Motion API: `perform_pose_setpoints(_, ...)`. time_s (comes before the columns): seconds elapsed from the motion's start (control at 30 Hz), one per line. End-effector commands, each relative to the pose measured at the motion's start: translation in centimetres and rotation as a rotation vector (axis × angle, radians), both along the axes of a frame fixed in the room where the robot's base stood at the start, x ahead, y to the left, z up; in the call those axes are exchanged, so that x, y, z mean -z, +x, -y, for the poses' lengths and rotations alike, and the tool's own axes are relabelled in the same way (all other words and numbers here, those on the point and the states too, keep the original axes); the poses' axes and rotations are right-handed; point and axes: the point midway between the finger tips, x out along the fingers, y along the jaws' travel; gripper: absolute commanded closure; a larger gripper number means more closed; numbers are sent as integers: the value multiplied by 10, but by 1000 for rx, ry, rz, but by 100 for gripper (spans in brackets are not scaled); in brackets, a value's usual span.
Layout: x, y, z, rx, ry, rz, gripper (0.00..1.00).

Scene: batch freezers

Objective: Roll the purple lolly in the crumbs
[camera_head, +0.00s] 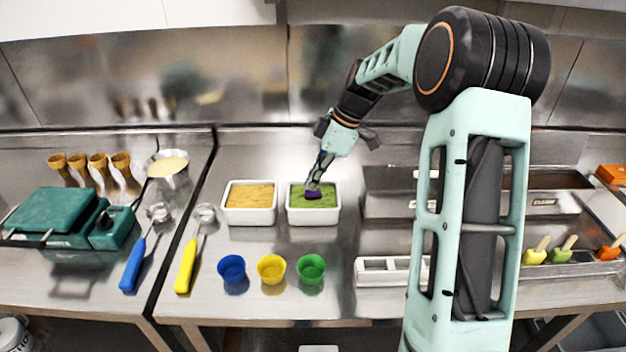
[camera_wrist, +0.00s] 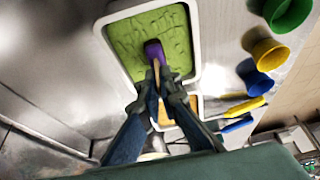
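The purple lolly (camera_head: 314,194) is at the green-filled white tray (camera_head: 291,215), and it also shows in the wrist view (camera_wrist: 153,50) against the green filling. Its pale stick (camera_wrist: 156,69) points back to my gripper. My gripper (camera_head: 316,182) is shut on the stick, seen in the wrist view (camera_wrist: 162,84) with a finger on each side. The lolly appears to touch the green filling, but the exact contact is hard to tell. A second white tray (camera_head: 227,215) to the left holds a tan, crumb-like filling (camera_head: 250,196).
Blue (camera_head: 231,268), yellow (camera_head: 271,269) and green (camera_head: 311,269) cups stand in front of the trays. Blue-handled (camera_head: 134,264) and yellow-handled (camera_head: 186,267) scoops lie left. A white slotted holder (camera_head: 378,272) stands right. Several other lollies (camera_head: 562,250) stand far right.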

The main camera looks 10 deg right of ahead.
Motion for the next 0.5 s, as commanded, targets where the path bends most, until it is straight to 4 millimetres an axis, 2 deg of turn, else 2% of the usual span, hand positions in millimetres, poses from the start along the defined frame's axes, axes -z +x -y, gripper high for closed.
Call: perform_pose_setpoints(0.5,0,-1,4,1,0,1,100)
